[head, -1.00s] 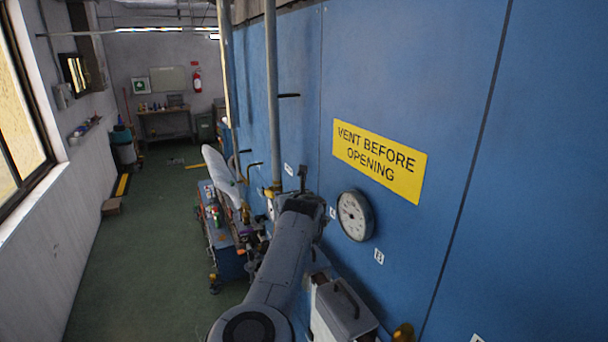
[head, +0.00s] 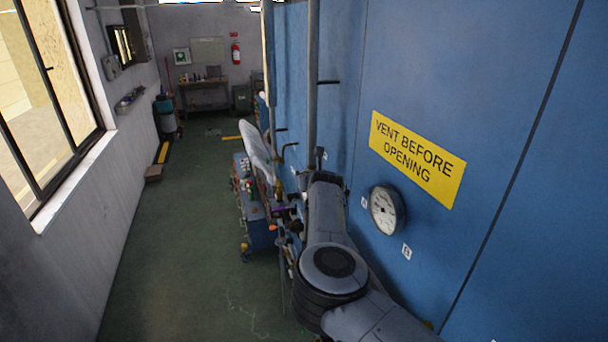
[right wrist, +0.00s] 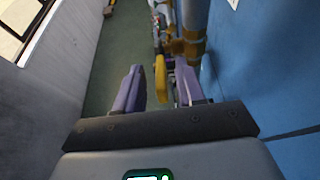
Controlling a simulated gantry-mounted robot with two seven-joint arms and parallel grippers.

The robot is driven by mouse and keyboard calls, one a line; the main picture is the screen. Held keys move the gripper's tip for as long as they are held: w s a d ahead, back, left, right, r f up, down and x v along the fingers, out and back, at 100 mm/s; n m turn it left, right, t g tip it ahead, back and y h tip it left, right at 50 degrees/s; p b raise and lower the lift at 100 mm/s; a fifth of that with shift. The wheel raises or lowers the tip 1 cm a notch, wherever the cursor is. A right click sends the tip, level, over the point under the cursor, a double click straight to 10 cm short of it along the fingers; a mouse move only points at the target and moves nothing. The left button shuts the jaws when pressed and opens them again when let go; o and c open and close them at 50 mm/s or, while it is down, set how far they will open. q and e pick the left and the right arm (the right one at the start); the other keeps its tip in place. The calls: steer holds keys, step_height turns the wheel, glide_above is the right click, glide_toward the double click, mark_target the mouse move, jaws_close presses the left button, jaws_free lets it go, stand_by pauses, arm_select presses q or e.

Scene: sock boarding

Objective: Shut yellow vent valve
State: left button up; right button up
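The yellow vent valve handle (right wrist: 160,79) shows in the right wrist view as an upright flat yellow lever. It stands between the two purple fingers of my right gripper (right wrist: 159,67). The fingers are apart, with a visible gap on the left side of the handle; contact on the right side is hard to judge. Behind it a grey pipe (right wrist: 194,20) with brass-coloured fittings (right wrist: 186,46) runs upward. In the head view my right arm hides most of the valve area, and only a small purple bit of the gripper shows (head: 279,210). My left gripper is in no view.
A blue wall panel (head: 420,70) with a yellow "VENT BEFORE OPENING" sign (head: 417,158) and a round gauge (head: 386,210) stands at the right. A blue cart (head: 258,232) with small items stands beyond my arm.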

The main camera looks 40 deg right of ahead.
steer(key=shift+x, duration=0.9)
jaws_close()
